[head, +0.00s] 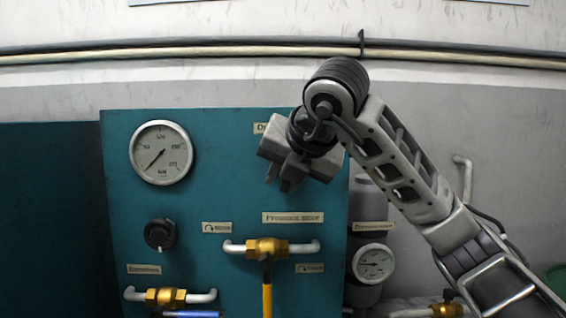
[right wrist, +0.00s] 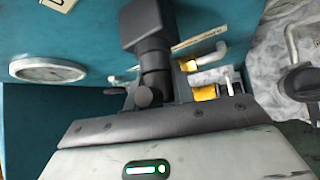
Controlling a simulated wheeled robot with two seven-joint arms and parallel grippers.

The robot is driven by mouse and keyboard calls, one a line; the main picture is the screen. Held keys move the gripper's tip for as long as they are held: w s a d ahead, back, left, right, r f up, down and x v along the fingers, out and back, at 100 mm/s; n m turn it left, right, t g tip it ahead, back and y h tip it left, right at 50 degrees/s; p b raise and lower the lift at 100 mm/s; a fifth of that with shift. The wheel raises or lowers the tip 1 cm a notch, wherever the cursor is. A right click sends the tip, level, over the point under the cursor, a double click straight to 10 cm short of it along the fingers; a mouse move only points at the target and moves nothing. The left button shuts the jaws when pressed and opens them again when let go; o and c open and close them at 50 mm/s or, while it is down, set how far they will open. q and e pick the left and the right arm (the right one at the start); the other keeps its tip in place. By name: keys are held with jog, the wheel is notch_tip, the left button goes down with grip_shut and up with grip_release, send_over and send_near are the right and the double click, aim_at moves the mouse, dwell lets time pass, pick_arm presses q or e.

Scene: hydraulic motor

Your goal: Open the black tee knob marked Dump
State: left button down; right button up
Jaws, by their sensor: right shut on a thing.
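My right gripper (head: 283,176) is in front of the upper right of the teal panel (head: 210,190), just below a label starting with D (head: 261,128), whose rest is hidden. My left gripper is in neither view.
A large gauge (head: 161,152) and a round black knob (head: 159,234) are at left on the panel. Brass valves (head: 266,248) (head: 165,297) with grey pipes sit below. A smaller gauge (head: 374,263) is at right. Pipes run along the wall above.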

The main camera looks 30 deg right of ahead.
jog(key=shift+f+n+g+h, duration=0.1)
jog(key=shift+n+g+h, duration=0.2)
jog(key=shift+h, duration=0.2)
dwell(0.3)
jog(key=o, duration=1)
jog(key=shift+s+r, duration=0.3)
jog(key=shift+r, duration=0.1)
jog(key=v, duration=1.5)
jog(key=shift+a, duration=0.1)
